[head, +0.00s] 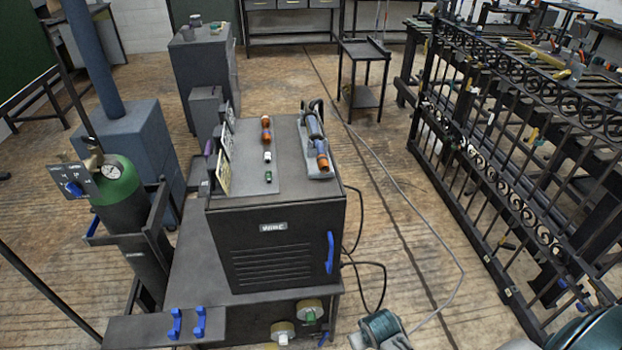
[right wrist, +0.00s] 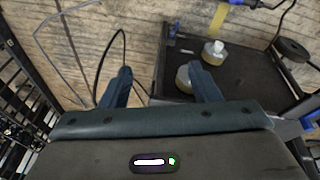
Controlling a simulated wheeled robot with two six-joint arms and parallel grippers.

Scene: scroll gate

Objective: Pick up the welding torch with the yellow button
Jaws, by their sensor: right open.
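A dark welding torch (head: 313,128) with an orange-brown end lies in a grey holder at the right side of the top of the dark welding machine (head: 287,250). A yellow button cannot be made out on it from here. My right gripper (head: 380,330) is low at the bottom of the head view, right of the machine and well below the torch. In the right wrist view my right gripper (right wrist: 163,82) has its two blue fingers spread apart with nothing between them. The torch is not in the right wrist view. My left gripper is not in view.
Small orange, white and green parts (head: 267,155) stand left of the torch. Yellow rolls (head: 283,332) sit on the cart's lower shelf. Cables (head: 463,268) loop over the floor at the right. A green gas cylinder (head: 118,190) is left; a black iron gate (head: 500,190) is right.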

